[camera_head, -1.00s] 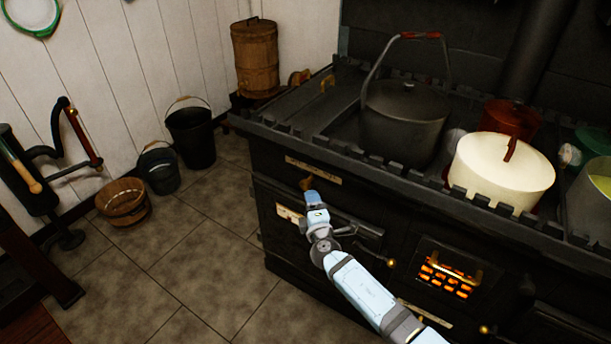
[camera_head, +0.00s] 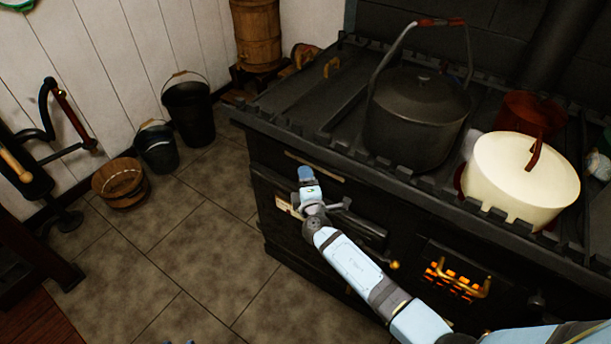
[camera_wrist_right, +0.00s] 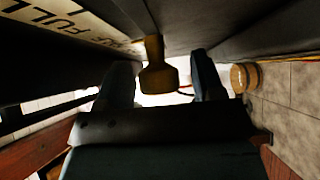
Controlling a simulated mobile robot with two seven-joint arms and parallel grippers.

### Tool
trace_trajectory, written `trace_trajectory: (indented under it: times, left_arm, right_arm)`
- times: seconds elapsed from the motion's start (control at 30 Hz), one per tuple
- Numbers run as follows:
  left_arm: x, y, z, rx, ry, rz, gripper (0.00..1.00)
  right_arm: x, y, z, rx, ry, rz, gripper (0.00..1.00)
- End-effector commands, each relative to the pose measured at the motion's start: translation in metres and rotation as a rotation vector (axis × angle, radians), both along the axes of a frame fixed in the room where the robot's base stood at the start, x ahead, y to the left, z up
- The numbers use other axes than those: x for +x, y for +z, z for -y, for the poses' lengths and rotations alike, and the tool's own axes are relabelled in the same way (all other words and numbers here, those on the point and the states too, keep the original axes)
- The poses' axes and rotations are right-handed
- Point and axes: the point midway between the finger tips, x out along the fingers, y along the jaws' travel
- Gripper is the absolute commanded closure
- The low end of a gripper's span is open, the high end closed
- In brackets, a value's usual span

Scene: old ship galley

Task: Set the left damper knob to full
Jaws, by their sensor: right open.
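The brass damper knob (camera_wrist_right: 157,72) stands between the two fingers of my right gripper (camera_wrist_right: 160,82) in the right wrist view. The gripper is open, with a visible gap on each side of the knob. A cream label plate (camera_wrist_right: 75,22) runs along the stove front beside the knob, with FULL legible at upper left; its other lettering is unclear. In the head view my right gripper (camera_head: 306,174) is at the stove's upper left front, by the label plate (camera_head: 322,170), and hides the knob.
The black stove carries a large dark pot (camera_head: 415,125) and a cream pot (camera_head: 520,185). A glowing grate (camera_head: 455,282) lies to the right. A lower handle bar (camera_head: 360,230) is close to my arm.

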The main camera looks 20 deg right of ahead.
Motion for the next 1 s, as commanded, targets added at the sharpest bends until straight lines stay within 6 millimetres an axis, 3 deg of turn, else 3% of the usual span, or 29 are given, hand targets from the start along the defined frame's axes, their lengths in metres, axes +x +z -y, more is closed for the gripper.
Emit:
trace_trajectory:
  times: [0.2, 0.5, 0.63, 0.83, 1.0]
  left_arm:
    - [0.000, 0.000, 0.000, -0.001, 0.001, 0.001, 0.57]
    - [-0.001, 0.001, -0.001, 0.001, -0.001, 0.000, 0.57]
    - [-0.001, -0.002, -0.001, 0.003, -0.002, 0.001, 0.57]
    - [0.000, -0.008, -0.002, 0.010, -0.008, 0.007, 0.57]
    - [0.001, -0.003, 0.000, 0.008, -0.010, 0.020, 0.57]
  right_arm:
    - [0.000, 0.000, 0.000, 0.000, 0.000, 0.000, 0.38]
    - [0.000, 0.000, 0.000, 0.000, 0.000, 0.000, 1.00]
    - [-0.006, -0.001, 0.006, -0.001, -0.001, 0.001, 1.00]
    - [-0.038, -0.004, 0.030, -0.001, -0.001, 0.000, 1.00]
    - [-0.051, -0.001, 0.040, -0.001, -0.001, 0.001, 1.00]
